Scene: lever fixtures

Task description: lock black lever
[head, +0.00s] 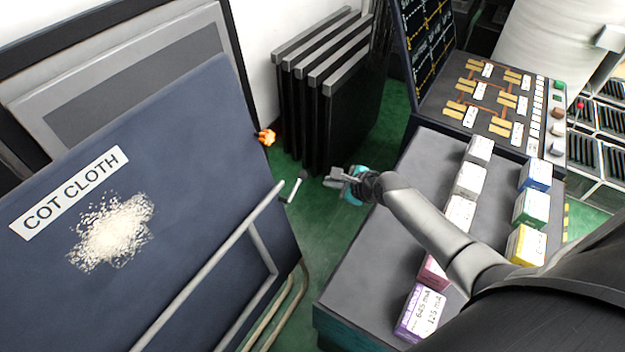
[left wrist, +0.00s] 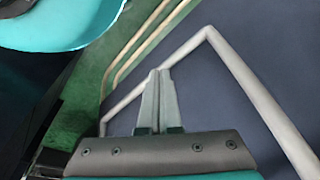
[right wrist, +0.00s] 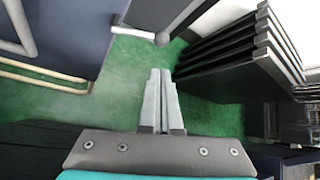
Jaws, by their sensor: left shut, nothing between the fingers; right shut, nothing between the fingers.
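A small lever (head: 294,189) with a pale stem and a dark knob at its tip sticks out from the right edge of the blue board labelled COT CLOTH (head: 190,190). It also shows in the right wrist view (right wrist: 138,34), ahead and slightly left of the fingers, its round knob looking grey there. My right gripper (head: 331,179) is shut and empty, a short way right of the lever and apart from it. My left gripper (left wrist: 158,74) is shut and empty in front of the board's grey tube frame; it is outside the head view.
An orange knob (head: 265,137) sits higher on the board's edge. Several dark panels (head: 340,110) stand behind on the green floor (head: 322,222). A grey bench (head: 375,250) with small boxes lies under my right arm. Open floor separates board and bench.

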